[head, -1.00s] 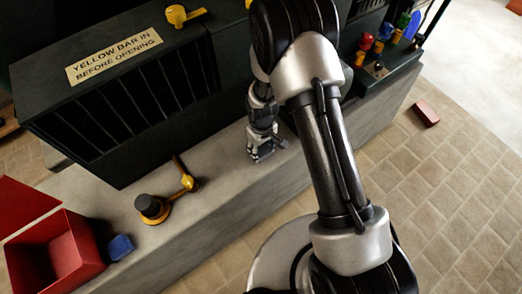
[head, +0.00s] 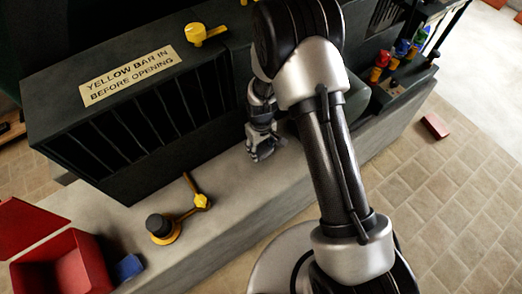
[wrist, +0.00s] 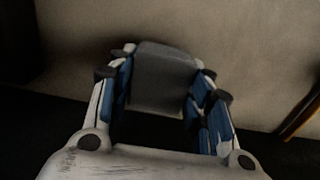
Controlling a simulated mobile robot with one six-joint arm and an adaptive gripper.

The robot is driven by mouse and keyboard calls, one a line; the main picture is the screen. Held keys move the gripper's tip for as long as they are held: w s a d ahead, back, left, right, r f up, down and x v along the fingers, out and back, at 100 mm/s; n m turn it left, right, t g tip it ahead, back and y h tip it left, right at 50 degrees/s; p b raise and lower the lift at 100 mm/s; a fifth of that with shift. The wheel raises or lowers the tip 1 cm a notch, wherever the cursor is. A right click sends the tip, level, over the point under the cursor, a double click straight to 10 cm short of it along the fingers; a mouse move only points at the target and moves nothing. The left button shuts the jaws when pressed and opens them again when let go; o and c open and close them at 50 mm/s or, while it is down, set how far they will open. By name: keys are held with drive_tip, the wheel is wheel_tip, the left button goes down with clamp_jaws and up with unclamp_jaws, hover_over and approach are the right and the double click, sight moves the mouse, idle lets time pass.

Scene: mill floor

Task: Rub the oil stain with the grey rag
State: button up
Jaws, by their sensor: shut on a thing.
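My gripper (head: 264,152) is low over the grey ledge (head: 228,212), close to the dark slatted housing. In the wrist view my gripper (wrist: 162,75) is shut on the grey rag (wrist: 165,80), which shows as a dull grey block between the two fingers. The rag is at or just above the pale ledge surface (wrist: 230,40); I cannot tell if it touches. A dark smudge shows around the rag's far left side in the wrist view, and I cannot tell whether it is the oil stain or shadow. In the head view the rag is too small to make out.
A red open box (head: 62,262) and a blue block (head: 129,267) are at lower left. The housing (head: 130,130) bears a sign (head: 128,75). Coloured knobs (head: 402,47) stand at right. A red brick (head: 435,125) lies on the floor.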

drive_tip(key=shift+s+d+r, duration=0.15)
drive_tip(key=shift+s+r, duration=0.05)
drive_tip(key=shift+r, duration=0.6)
wheel_tip(320, 180, up, 2)
drive_tip(key=shift+w+p, duration=0.1)
drive_tip(key=shift+p, duration=0.85)
drive_tip(key=shift+r+p, duration=0.75)
drive_tip(key=shift+r, duration=0.55)
